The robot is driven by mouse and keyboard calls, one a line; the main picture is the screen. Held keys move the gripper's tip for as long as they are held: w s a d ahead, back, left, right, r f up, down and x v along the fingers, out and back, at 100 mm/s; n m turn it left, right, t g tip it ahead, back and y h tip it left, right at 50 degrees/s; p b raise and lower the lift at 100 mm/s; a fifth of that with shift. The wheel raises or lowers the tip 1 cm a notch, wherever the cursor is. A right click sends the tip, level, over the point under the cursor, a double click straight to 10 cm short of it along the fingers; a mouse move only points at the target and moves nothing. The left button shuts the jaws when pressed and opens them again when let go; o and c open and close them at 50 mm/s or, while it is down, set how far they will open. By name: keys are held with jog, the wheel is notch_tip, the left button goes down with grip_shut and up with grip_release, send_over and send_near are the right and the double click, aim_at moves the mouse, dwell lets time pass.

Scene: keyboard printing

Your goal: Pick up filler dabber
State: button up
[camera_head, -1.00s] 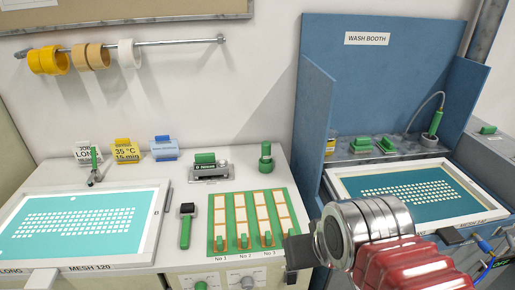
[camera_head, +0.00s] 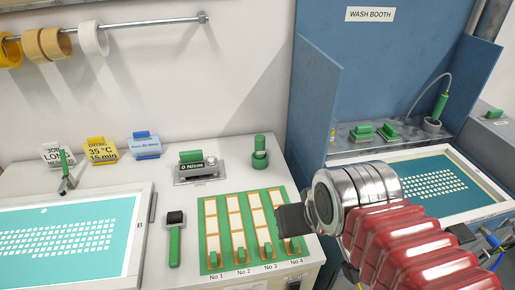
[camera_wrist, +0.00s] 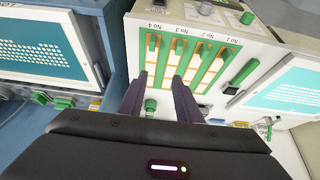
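No label marks the filler dabber. A green upright stubby piece with a ring round its middle (camera_head: 260,152) stands behind the strip board; in the wrist view it shows between my fingers' lines (camera_wrist: 150,105). A green-handled tool with a black head (camera_head: 174,240) lies left of the board; it also shows in the wrist view (camera_wrist: 241,73). I cannot tell for sure which of them is the dabber. My gripper (camera_wrist: 160,78) is open and empty, its dark fingers apart. In the head view my gripper (camera_head: 292,220) is over the board's right edge, apart from both.
A green board of numbered strips (camera_head: 204,262) lies on the white counter. A tension meter (camera_head: 195,170) and small signs stand behind. A framed screen (camera_head: 143,215) is at left. The blue wash booth wall (camera_head: 308,110) rises at right, beside another framed screen (camera_head: 455,208).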

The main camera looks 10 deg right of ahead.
jog(key=shift+o, duration=0.5)
jog(key=o, duration=0.3)
jog(key=shift+w+r, duration=0.25)
jog(key=shift+w, duration=0.05)
jog(key=shift+o, duration=0.5)
jog(key=w+r, duration=0.3)
jog(key=w, duration=0.5)
jog(key=shift+d+r, duration=0.25)
jog(key=m+g, duration=0.1)
send_near(260, 139)
jog(key=f, duration=0.1)
jog(key=shift+w+a, duration=0.2)
jog(key=shift+f, duration=0.1)
jog(key=shift+x, duration=4.3)
jog(key=shift+d, duration=0.15)
